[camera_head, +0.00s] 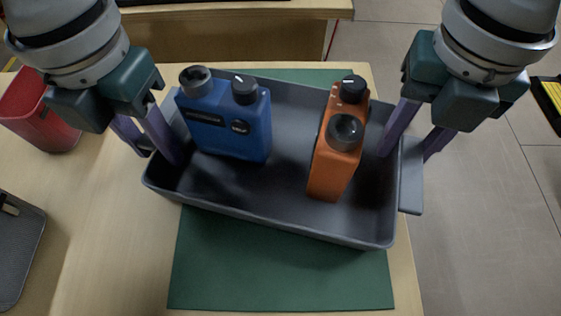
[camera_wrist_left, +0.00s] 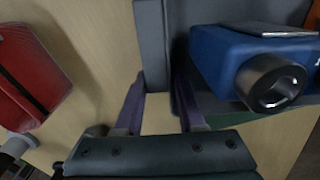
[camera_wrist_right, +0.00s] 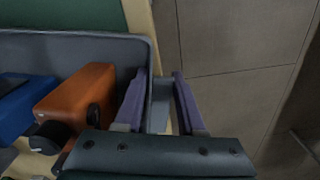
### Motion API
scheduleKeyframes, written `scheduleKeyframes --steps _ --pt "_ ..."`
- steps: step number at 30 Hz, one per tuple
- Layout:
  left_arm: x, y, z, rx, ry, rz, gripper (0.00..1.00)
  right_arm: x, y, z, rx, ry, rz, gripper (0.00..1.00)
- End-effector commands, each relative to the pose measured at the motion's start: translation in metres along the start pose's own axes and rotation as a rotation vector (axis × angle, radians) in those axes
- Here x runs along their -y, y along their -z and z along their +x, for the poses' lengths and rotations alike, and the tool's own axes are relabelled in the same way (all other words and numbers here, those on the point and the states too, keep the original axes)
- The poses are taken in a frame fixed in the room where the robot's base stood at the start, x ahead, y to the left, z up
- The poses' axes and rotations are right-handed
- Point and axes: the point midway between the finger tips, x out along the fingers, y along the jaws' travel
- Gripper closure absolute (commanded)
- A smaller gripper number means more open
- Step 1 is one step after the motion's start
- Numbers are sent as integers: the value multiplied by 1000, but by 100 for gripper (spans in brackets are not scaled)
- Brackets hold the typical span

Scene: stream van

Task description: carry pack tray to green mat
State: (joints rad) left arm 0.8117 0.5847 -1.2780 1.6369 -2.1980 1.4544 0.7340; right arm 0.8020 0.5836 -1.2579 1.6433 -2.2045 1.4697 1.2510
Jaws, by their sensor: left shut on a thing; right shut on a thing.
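The dark grey pack tray (camera_head: 270,218) hangs over or rests on the green mat (camera_head: 280,265); I cannot tell which. It is turned at a slant to the mat. A blue pack (camera_head: 228,125) stands in its left part and an orange pack (camera_head: 337,150) in its right part. My left gripper (camera_head: 158,150) is shut on the tray's left end; the left wrist view shows the tray wall (camera_wrist_left: 155,50) between the fingers. My right gripper (camera_head: 412,150) is shut on the tray's right end, and the right wrist view shows the handle (camera_wrist_right: 161,105) between the fingers.
The mat lies on a light wooden table (camera_head: 110,230). A red bin (camera_head: 40,110) is at the left, and a grey tray-like object (camera_head: 15,250) is at the lower left. Another wooden surface (camera_head: 240,12) is behind. Open floor (camera_head: 480,220) lies to the right.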

Motion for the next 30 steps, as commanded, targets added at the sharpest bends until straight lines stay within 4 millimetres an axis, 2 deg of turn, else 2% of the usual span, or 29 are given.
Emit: scheduleKeyframes --steps 1,2,9,17,20,23,30 --pt "0 -1 8 2 -1 0 100 0 0 8 0 0 -1 100" --pt "0 0 8 1 -1 0 60 0 0 8 -1 1 -1 61" --pt "0 0 4 0 -1 0 33 0 0 4 -1 1 0 34" --pt "0 0 3 0 0 0 31 0 0 4 0 0 0 32" --pt "0 -1 -3 3 1 0 31 0 0 4 0 0 0 32" --pt "0 -2 -18 5 1 1 31 0 0 4 0 0 0 32" --pt "0 -2 -73 7 0 1 31 0 0 4 0 0 0 32"
